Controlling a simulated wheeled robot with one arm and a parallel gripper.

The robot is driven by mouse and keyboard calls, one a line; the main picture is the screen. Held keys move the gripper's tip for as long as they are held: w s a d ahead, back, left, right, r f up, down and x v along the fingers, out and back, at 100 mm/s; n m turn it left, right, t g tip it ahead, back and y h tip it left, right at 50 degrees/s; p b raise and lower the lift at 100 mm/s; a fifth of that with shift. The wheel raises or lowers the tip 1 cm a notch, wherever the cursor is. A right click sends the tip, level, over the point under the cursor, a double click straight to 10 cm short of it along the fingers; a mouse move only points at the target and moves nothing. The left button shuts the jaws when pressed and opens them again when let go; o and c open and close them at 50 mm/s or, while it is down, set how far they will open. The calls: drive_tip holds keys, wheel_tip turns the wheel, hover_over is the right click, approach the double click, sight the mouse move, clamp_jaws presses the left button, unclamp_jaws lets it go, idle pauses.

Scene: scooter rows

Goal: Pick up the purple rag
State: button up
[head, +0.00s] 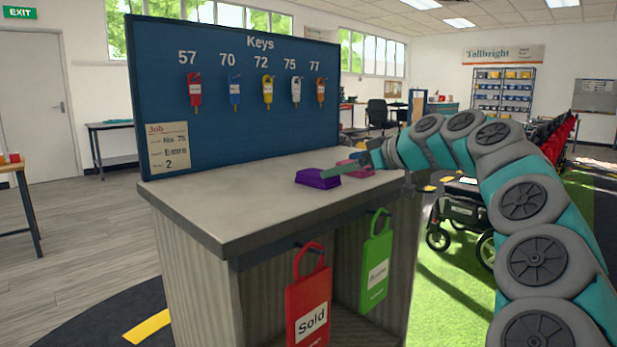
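The purple rag (317,180) lies folded on the grey counter top (235,195), near its right end. My gripper (342,160) reaches in from the right, just above and beside the rag. Its two teal fingers are apart, with nothing seen between them. The tip of the lower finger overlaps the rag's upper right edge in the picture; I cannot tell whether it touches. A pink rag (357,168) lies just behind and to the right, partly hidden by my gripper.
A blue key board (240,120) stands along the counter's back, with several tagged keys. A red "Sold" tag (308,300) and a green tag (376,265) hang on the counter's front. A mobility scooter (465,210) stands on the green floor at right.

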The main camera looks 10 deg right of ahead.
sight(319, 172)
drive_tip(key=p+x, duration=0.1)
drive_tip(key=x, duration=0.6)
drive_tip(key=shift+w+a, duration=0.3)
drive_tip(key=shift+r, duration=0.1)
drive_tip(key=c, duration=1.2)
